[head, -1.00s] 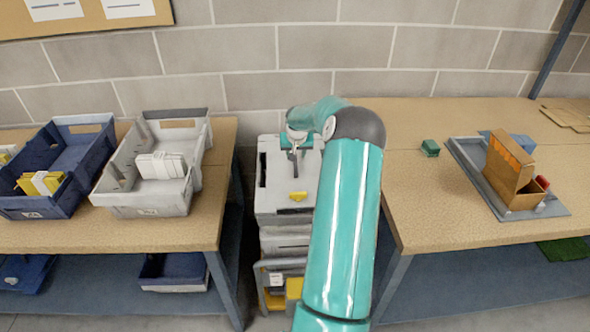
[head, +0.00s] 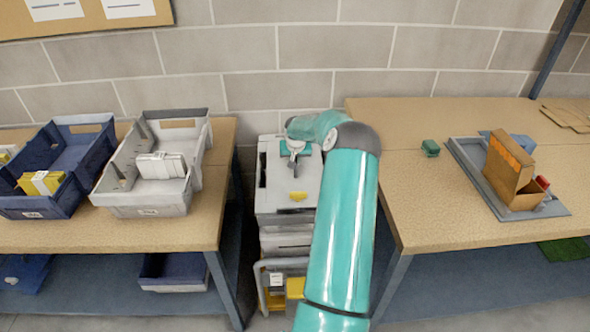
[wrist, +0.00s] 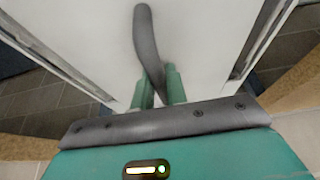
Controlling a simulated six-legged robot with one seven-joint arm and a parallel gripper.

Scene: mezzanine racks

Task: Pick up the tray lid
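The tray lid (head: 275,180) is a pale grey, flat-topped cover on the stack of units between the two tables. It has a dark handle on top and a yellow patch (head: 298,196) near its front edge. In the wrist view the pale lid surface (wrist: 205,35) fills the upper middle, with the dark curved handle (wrist: 146,40) running down between my fingers. My gripper (wrist: 159,88) has its two green fingers close together, one on each side of the handle, and they appear to press on it.
The left table (head: 120,235) holds a blue bin (head: 85,150) and a grey bin (head: 150,208). A brick wall stands close behind.

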